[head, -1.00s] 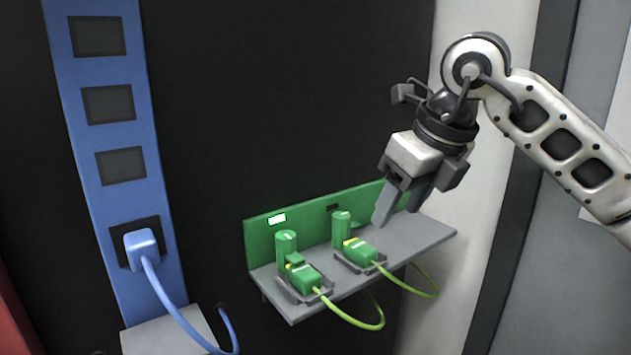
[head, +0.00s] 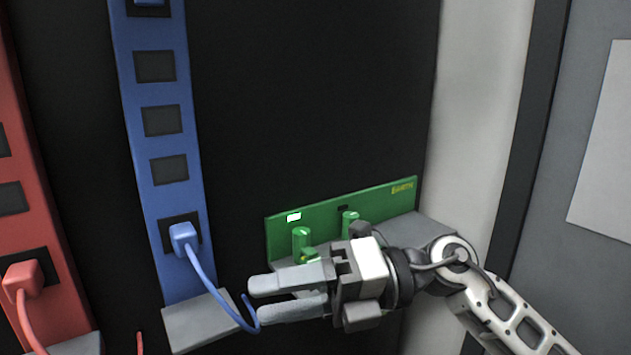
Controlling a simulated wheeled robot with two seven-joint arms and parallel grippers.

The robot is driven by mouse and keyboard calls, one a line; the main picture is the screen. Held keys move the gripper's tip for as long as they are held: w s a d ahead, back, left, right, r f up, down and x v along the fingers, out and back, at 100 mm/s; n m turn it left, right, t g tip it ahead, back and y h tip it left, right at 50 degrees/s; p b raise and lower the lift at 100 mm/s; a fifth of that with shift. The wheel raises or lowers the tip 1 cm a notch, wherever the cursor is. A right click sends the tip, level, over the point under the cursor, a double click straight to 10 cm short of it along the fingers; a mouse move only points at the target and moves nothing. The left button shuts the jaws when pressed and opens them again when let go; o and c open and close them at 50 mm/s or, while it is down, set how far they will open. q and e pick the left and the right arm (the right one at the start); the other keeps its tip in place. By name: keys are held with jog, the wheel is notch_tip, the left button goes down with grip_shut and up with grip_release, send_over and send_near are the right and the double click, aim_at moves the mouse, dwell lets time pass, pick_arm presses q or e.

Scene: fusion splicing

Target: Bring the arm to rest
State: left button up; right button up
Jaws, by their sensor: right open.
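My right gripper (head: 290,295) is in front of the green-backed shelf at the lower middle of the head view, its fingers pointing left. The two fingers are apart with a narrow gap and nothing between them. Its arm (head: 510,320) comes in from the lower right. My left gripper is not in view.
The green panel (head: 385,202) has a lit white window (head: 293,217) and two green posts; my gripper hides much of its grey shelf (head: 432,226). A blue strip (head: 165,145) with a blue plug (head: 183,238) and cable stands left. A red strip holds a red plug (head: 22,279).

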jog(key=w+d+f+m+t+h+p, duration=0.1)
jog(key=w+d+f+m+t+h, duration=0.15)
jog(key=m+t, duration=0.6)
jog(key=w+d+f+m+t+h+p, duration=0.15)
jog(key=d+m+t, duration=0.35)
jog(key=m, duration=0.7)
jog(key=w+d+f+m+t+h+p, duration=0.1)
jog(key=d+f+m+t, duration=0.2)
jog(key=m+t, duration=0.6)
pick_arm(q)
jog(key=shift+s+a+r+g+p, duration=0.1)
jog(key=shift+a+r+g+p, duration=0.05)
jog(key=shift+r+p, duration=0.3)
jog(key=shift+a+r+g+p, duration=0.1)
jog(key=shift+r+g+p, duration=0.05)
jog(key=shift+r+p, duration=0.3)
pick_arm(e)
jog(key=s+d+f+m+g+h, duration=0.3)
jog(key=s+f, duration=0.4)
jog(key=f, duration=0.3)
jog(key=s+d+f+m+g+h, duration=0.4)
jog(key=s+f+m, duration=0.3)
jog(key=f, duration=0.3)
jog(key=shift+f+m+g+h, duration=0.3)
jog(key=shift+m+g+h, duration=0.4)
jog(key=shift+g, duration=0.15)
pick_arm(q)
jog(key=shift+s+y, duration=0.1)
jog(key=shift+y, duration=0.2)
